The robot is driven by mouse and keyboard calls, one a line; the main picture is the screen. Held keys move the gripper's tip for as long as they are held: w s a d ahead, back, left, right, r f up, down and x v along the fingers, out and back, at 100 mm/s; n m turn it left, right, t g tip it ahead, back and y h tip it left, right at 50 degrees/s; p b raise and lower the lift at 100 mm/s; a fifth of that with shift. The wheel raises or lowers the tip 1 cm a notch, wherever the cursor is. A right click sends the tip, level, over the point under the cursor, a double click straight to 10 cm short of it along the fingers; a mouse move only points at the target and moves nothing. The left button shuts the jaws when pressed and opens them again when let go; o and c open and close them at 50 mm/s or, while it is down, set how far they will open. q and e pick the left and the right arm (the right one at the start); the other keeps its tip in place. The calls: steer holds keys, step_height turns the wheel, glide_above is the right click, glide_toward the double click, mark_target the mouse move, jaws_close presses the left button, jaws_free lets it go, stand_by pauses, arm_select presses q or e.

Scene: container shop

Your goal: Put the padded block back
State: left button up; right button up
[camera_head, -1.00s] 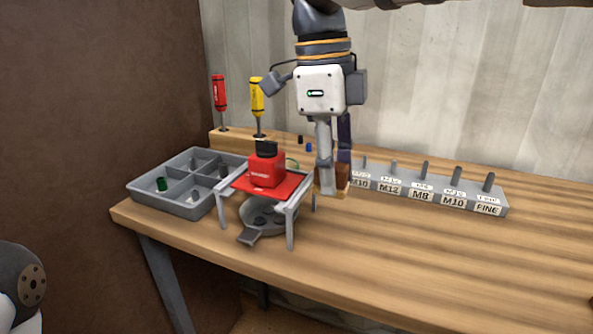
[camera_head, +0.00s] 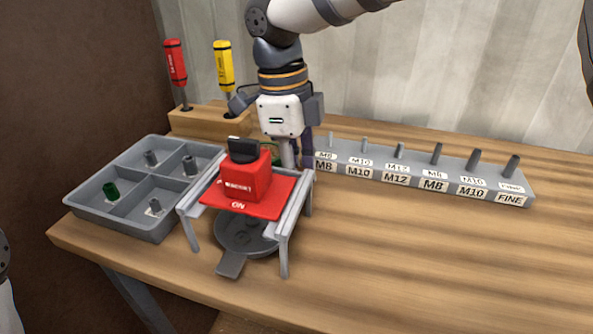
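My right gripper (camera_head: 296,152) points down behind the red block-shaped device at the back of the bench. Its upper fingers show, but its fingertips are hidden behind the red device and the stand, so I cannot see whether it is open or shut. No padded block can be made out now. A brown block at these fingertips in the earlier view is hidden or out of sight. My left gripper is not in view; only a bit of my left arm shows at the left edge.
A red device (camera_head: 246,180) with a black top sits on a red plate on a grey stand (camera_head: 284,240), above a dark round dish (camera_head: 245,233). A grey divided tray (camera_head: 135,228) stands left. A wooden holder (camera_head: 197,122) carries two screwdrivers. A labelled peg rack (camera_head: 420,172) stands right. The bench front right is clear.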

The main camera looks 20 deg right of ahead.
steer(key=o, duration=0.7)
steer(key=shift+f, duration=0.1)
steer(key=shift+o, duration=0.2)
step_height(320, 180, up, 12)
steer(key=a, duration=0.1)
steer(key=shift+w, duration=0.45)
steer(key=shift+a, duration=0.1)
